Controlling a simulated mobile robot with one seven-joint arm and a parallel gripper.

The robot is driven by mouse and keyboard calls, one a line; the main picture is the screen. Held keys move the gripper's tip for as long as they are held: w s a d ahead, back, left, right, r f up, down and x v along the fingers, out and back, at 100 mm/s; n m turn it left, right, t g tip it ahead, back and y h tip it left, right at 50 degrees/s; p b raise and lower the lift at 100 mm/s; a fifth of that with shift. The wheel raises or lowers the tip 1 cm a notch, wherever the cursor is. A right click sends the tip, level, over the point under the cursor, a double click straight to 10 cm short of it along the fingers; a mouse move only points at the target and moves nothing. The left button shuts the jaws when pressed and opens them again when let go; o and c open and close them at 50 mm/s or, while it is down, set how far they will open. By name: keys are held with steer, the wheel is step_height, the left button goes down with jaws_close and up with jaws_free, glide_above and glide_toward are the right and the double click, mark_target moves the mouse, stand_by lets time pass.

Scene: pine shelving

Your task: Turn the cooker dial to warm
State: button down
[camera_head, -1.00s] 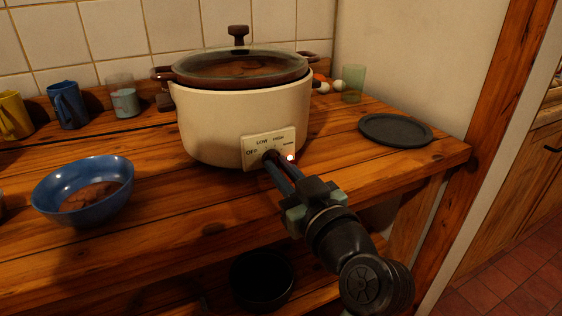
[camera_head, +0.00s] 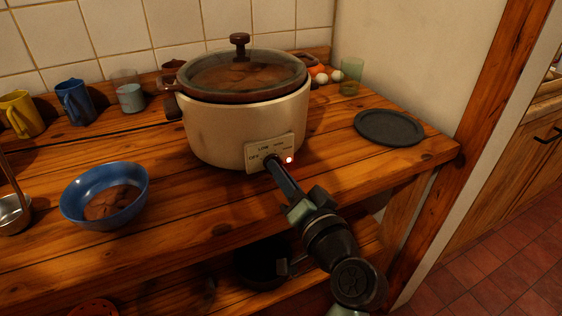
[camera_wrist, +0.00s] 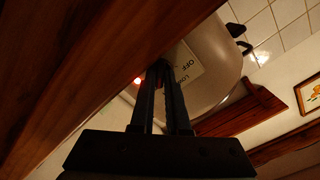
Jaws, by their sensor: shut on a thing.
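The cream cooker (camera_head: 215,130) stands on the pine shelf with its brown-rimmed glass lid on. Brown food shows through the glass. Its pale dial panel (camera_head: 258,147) faces front, with OFF, LOW and HIGH marks and a lit red lamp (camera_head: 290,160) at its right. My gripper (camera_head: 272,162) reaches up to the panel and is shut on the dial, which its fingers hide. I cannot tell where the dial points. In the wrist view, the panel (camera_wrist: 186,66) appears tilted, and the two fingers (camera_wrist: 160,72) come together at it.
A blue bowl (camera_head: 75,202) of brown food and a ladle (camera_head: 12,212) sit at left. Mugs (camera_head: 76,103) and a glass (camera_head: 129,92) stand behind. A dark plate (camera_head: 390,127) lies at right, by eggs (camera_head: 335,75) and a green glass (camera_head: 351,78). A dark pot (camera_head: 258,270) is below.

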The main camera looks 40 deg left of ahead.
steer(key=shift+m+p, duration=0.8)
steer(key=shift+m, duration=0.5)
steer(key=shift+f, duration=0.1)
steer(key=c, duration=0.9)
jaws_free()
steer(key=shift+d, duration=0.15)
steer(key=v, duration=1.2)
steer(key=shift+s+d, duration=0.25)
steer(key=shift+d, duration=0.05)
